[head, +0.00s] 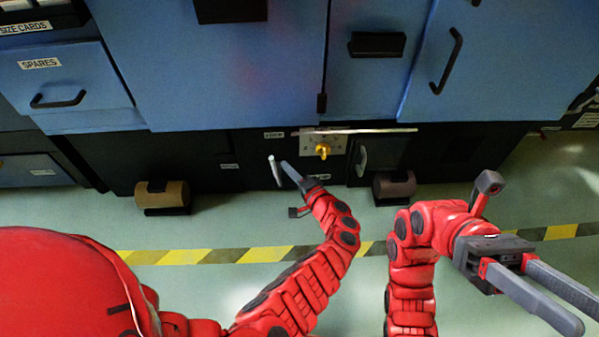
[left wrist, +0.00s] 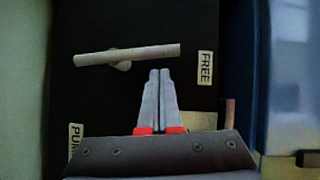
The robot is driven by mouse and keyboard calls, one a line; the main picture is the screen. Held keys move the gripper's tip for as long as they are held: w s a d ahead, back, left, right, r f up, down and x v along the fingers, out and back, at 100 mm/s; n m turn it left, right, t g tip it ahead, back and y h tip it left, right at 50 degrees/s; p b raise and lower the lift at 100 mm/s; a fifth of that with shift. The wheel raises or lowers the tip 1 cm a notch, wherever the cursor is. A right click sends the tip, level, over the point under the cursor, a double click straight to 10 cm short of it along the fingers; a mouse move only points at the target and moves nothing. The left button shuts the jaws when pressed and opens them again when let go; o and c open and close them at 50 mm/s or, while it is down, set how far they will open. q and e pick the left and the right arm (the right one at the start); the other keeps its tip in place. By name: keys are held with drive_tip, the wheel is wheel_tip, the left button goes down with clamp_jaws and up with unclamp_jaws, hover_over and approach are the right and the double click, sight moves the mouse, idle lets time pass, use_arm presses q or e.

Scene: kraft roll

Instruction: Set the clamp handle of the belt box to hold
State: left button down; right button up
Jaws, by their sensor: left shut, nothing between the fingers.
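The clamp handle (head: 275,172) is a pale grey bar on the black lower panel of the belt box. In the left wrist view the handle (left wrist: 125,54) lies across the picture on a short pivot, its right end towards the FREE label (left wrist: 205,70). My left gripper (head: 285,165) is shut and empty, just right of the handle in the head view. In the left wrist view its fingertips (left wrist: 160,72) are just below the bar; I cannot tell whether they touch it. My right gripper (head: 580,312) is open and empty, over the floor at the lower right.
A yellow knob (head: 322,150) on a pale plate sits right of the handle, under a metal ledge (head: 360,130). A brown roll (head: 162,195) and a grey roll (head: 394,186) stand out low in front. Blue cabinets (head: 210,70) rise above. The floor in front is clear.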

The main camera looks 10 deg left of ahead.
use_arm(q)
drive_tip(key=shift+a, duration=0.65)
use_arm(e)
drive_tip(key=shift+w+a+g+y, duration=0.3)
drive_tip(key=shift+w+a+g, duration=0.1)
drive_tip(key=shift+g, duration=0.1)
drive_tip(key=shift+m, duration=0.3)
